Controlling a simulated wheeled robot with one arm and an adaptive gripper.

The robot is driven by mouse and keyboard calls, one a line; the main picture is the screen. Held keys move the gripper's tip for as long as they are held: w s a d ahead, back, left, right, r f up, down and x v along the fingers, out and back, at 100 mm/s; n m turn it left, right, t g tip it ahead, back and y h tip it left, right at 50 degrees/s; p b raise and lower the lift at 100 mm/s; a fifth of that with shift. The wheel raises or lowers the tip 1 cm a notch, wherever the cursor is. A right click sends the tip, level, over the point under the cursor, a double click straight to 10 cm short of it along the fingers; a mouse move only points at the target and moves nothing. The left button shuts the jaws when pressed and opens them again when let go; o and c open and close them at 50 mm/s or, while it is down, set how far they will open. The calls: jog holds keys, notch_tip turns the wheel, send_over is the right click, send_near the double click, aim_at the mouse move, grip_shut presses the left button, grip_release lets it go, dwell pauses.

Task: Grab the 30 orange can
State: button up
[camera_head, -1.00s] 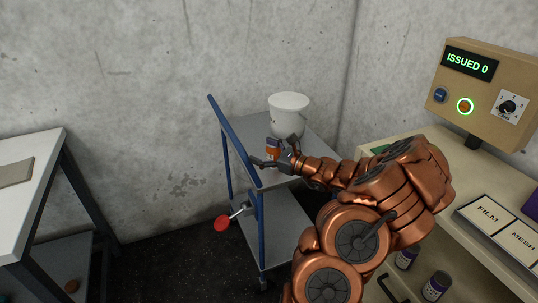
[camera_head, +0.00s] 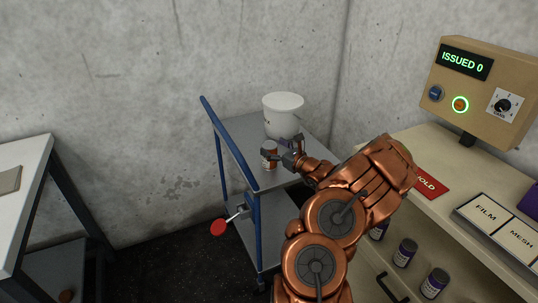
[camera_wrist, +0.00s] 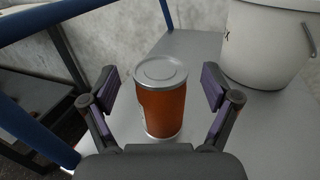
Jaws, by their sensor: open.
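The orange can (camera_wrist: 162,100) with a silver lid stands upright on the top shelf of the cart (camera_wrist: 264,125). In the head view the can (camera_head: 269,155) sits near the cart's front left corner, partly hidden by my gripper. My gripper (camera_head: 283,152) is open. In the wrist view its two purple-padded fingers (camera_wrist: 161,88) are spread left and right of the can, with gaps on both sides. No number on the can is readable.
A white bucket (camera_head: 283,117) stands behind the can; it is close on the right in the wrist view (camera_wrist: 268,48). The cart's blue handle rail (camera_head: 232,130) runs along its left side.

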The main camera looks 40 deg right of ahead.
jog(key=shift+w+f, duration=0.1)
jog(key=shift+w, duration=0.95)
jog(key=shift+c, duration=0.4)
grip_shut()
